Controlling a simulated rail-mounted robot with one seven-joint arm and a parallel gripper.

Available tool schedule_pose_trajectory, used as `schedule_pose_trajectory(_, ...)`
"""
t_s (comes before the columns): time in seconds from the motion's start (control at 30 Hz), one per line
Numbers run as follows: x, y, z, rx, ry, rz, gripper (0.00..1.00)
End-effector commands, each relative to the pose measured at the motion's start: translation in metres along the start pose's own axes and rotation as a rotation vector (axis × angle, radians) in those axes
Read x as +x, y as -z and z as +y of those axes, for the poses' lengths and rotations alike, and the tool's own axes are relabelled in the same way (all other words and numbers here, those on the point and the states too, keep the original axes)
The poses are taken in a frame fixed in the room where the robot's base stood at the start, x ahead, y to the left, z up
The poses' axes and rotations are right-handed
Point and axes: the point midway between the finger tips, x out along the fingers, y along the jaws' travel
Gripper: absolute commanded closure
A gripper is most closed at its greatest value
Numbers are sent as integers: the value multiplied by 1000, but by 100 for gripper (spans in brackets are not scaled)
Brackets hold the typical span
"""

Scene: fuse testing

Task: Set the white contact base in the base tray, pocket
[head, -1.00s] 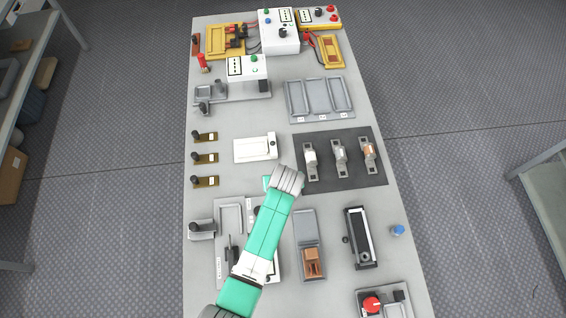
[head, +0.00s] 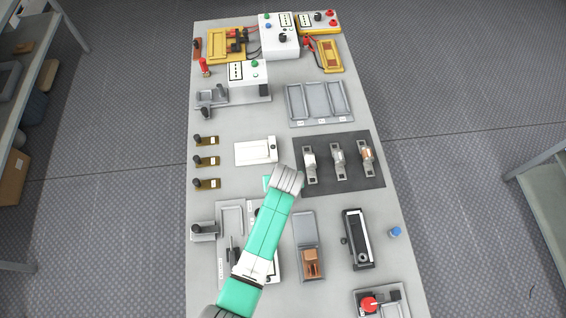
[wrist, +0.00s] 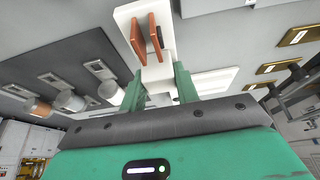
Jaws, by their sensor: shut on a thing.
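The white contact base (wrist: 125,14) shows in the wrist view, a long white block with two upright copper-brown plates. My gripper (wrist: 160,75) is shut on it, with one green finger at each side of its near end. In the head view my arm covers most of the gripper (head: 267,183), and I cannot make out the held base there. A grey tray (head: 229,210) with recesses lies left of my forearm, partly hidden. Another grey tray (head: 319,122) with three empty labelled pockets lies farther back. I cannot tell which is the base tray.
A white plate (head: 250,152) lies just beyond my gripper. A dark mat (head: 325,180) with three fuse-like parts is to the right. Several brass pieces with black posts (head: 207,161) line the left edge. A grey-and-brown fixture (head: 307,232) stands right of my forearm.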

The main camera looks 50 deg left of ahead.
Motion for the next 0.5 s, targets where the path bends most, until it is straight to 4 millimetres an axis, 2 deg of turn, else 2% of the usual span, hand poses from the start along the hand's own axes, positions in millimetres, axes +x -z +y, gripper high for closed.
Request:
schedule_pose_trajectory(0.03,-10,4,0,0,0,1,100)
schedule_pose_trajectory(0.5,-51,21,0,1,0,1,100)
